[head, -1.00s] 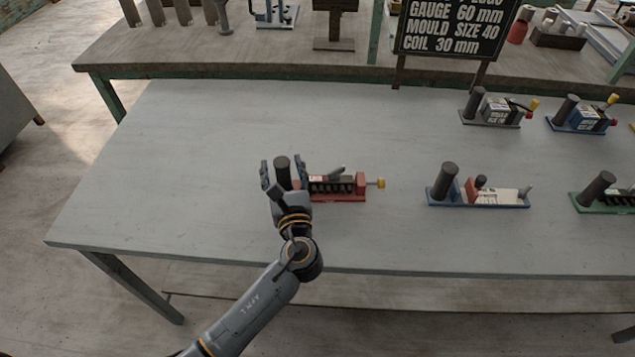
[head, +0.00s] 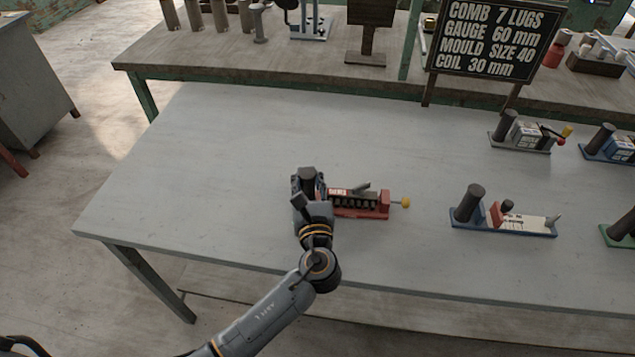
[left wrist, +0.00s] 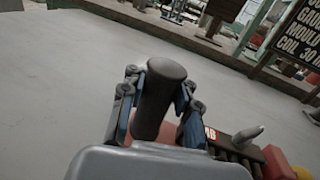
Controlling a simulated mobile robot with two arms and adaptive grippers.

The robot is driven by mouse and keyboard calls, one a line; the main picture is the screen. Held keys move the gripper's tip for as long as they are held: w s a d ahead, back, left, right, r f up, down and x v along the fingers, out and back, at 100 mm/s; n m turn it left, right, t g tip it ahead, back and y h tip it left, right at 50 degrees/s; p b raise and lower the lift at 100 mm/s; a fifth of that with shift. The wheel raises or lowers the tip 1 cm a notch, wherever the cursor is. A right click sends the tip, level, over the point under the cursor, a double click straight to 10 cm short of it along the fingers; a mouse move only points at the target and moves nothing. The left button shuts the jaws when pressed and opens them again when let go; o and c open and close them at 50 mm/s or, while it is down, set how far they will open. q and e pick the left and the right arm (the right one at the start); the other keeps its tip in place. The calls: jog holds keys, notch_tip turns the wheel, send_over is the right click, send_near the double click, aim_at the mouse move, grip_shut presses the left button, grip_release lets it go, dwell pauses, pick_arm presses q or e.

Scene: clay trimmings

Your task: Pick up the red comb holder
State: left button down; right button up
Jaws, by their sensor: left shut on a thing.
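The red comb holder (head: 372,206) is on the grey table, with a row of dark lugs, a grey lever and a yellow knob at its right end. Its upright dark cylindrical handle is at its left end. My left gripper (head: 306,184) is shut on that handle. In the left wrist view the fingers of the gripper (left wrist: 153,105) press both sides of the dark handle (left wrist: 158,88); part of the red body (left wrist: 272,160) shows at lower right. I cannot tell whether the holder's base is clear of the table. My right gripper is not in view.
A blue-based holder (head: 500,229) stands to the right, with a green one (head: 622,232) at the edge. A grey-based holder (head: 521,135) and another blue one (head: 606,145) stand farther back. A black sign (head: 492,42) stands behind. The table's left part (head: 190,170) is clear.

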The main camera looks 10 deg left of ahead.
aim_at(307, 171)
pick_arm(q)
jog(key=shift+r, duration=0.55)
notch_tip(307, 171, up, 2)
jog(key=shift+s+r, duration=0.1)
jog(key=shift+r, duration=0.15)
jog(key=s+d+r+p, duration=0.1)
jog(key=s+d+r, duration=0.2)
jog(key=s+r, duration=0.8)
jog(key=shift+w+a+f+b, duration=0.3)
jog(key=shift+w+a+f, duration=0.1)
jog(key=shift+w+f, duration=1.25)
jog(key=shift+w+a+f+b, duration=0.25)
jog(key=shift+w+a+f, duration=0.2)
jog(key=shift+w+f, duration=1.2)
jog(key=shift+w+a+f+b, duration=0.35)
jog(key=shift+w+f, duration=0.6)
jog(key=shift+f, duration=1.3)
jog(key=shift+w+a+f+b, duration=0.25)
jog(key=shift+w+f+b, duration=0.1)
jog(key=shift+w+f, duration=0.6)
jog(key=shift+w+r, duration=0.1)
